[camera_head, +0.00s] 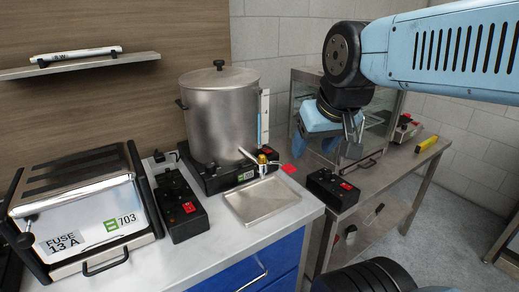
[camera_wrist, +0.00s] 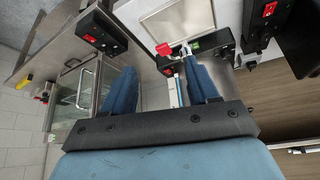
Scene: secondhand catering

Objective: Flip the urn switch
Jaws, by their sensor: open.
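The urn (camera_head: 215,105) is a tall steel cylinder with a lid, upright on a black base (camera_head: 222,182) marked 703. A red switch (camera_head: 267,151) shows at the base's right end, beside the brass tap (camera_head: 262,160). The switch's position is too small to tell.
Black switch boxes stand left (camera_head: 179,205) and right (camera_head: 332,188). A toaster-like appliance (camera_head: 82,210) is at left. A glass cabinet (camera_head: 375,125) stands behind my gripper.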

